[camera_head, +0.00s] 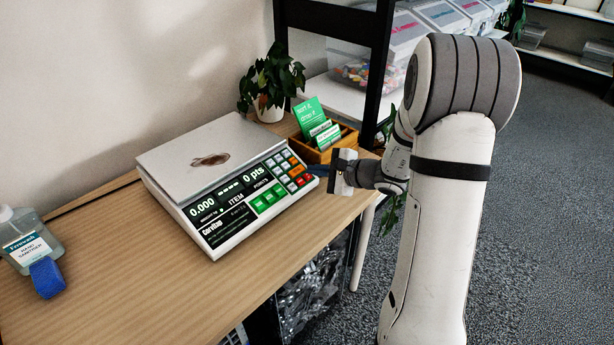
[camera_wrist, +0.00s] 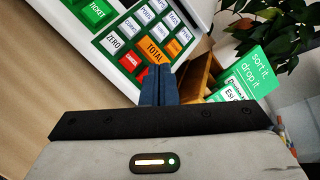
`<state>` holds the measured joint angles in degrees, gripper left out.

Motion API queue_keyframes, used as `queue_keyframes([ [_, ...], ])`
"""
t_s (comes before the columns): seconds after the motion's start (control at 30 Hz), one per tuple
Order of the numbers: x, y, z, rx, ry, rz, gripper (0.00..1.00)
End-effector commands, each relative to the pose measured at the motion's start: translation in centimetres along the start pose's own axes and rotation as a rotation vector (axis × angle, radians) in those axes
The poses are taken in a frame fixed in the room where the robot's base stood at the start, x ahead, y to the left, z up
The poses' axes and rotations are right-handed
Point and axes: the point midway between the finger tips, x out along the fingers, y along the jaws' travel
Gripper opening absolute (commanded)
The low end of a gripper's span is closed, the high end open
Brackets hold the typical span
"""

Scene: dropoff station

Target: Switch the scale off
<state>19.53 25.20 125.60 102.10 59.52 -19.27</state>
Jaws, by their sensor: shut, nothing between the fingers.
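The white scale (camera_head: 213,244) stands on the wooden table, with a flat pale plate (camera_head: 180,150) on top. Its display (camera_head: 203,206) is lit and reads 0.000 and 0 pts. To the right of the display is a keypad with grey, orange, green and red keys. My gripper (camera_head: 318,170) is shut and empty at the keypad's right end. In the wrist view, the dark blue fingers (camera_wrist: 159,72) are together just beside the red key (camera_wrist: 142,75) and below the orange TOTAL key (camera_wrist: 153,52). I cannot tell whether they touch the scale. The fingers partly hide that corner.
A wooden box (camera_head: 345,139) with green cards stands close behind my gripper. A potted plant (camera_head: 270,105) is behind the scale. A hand sanitizer bottle (camera_head: 28,240) and a blue object (camera_head: 47,278) are at the left. The table's front is clear.

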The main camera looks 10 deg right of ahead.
Motion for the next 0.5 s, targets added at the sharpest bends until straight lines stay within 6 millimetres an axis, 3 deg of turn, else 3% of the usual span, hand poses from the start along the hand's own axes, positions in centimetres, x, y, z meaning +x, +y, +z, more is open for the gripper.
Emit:
queue_keyframes([
  [0.5,0.60,0.31,-0.41,-0.001,0.000,0.000,0.00],
])
